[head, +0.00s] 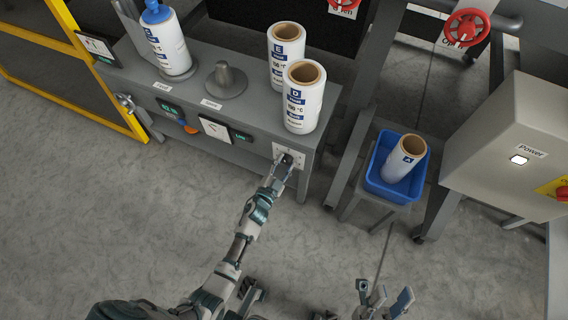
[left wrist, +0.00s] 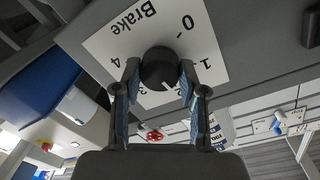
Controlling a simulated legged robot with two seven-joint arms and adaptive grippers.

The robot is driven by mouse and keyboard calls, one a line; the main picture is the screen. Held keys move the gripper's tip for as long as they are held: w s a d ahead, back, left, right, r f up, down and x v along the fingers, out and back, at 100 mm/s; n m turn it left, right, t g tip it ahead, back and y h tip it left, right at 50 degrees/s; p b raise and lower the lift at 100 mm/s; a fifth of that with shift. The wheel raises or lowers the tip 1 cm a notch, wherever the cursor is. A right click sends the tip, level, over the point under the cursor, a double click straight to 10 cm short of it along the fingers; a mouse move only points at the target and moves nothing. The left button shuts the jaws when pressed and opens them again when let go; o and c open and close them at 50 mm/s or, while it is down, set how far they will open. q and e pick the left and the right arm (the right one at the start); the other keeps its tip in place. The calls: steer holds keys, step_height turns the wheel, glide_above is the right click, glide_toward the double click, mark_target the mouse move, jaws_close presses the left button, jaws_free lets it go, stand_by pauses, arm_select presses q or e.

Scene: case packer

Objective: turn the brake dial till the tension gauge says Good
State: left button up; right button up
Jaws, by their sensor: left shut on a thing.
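The brake dial is a black round knob (left wrist: 158,66) on a white plate marked Brake (left wrist: 118,45), with numbers around it, in the left wrist view. Its white pointer line points down and slightly right in that view, seemingly between 2 and 3, which the fingers partly hide. My left gripper (left wrist: 157,82) is shut on the knob, one finger on each side. In the head view the left gripper (head: 284,166) covers most of the dial at the bench's right end. The tension gauge (head: 215,129) is a white square; a green display (head: 241,136) beside it seems to read Low. My right gripper (head: 378,298) is open and empty.
The grey bench (head: 250,115) carries rolls D (head: 304,100) and E (head: 286,55), a bare spindle (head: 225,80) and a blue-topped roll (head: 166,40). A blue bin (head: 376,178) holds roll A (head: 404,160). A Power box (head: 500,130) stands right. Front floor is clear.

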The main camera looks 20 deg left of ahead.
arm_select(q)
steer(key=shift+f, duration=0.1)
steer(key=o, duration=1.1)
steer(key=shift+o, duration=0.2)
steer(key=shift+s, duration=0.25)
steer(key=s, duration=1.1)
steer(key=shift+s+a, duration=0.25)
steer(key=shift+a, duration=0.2)
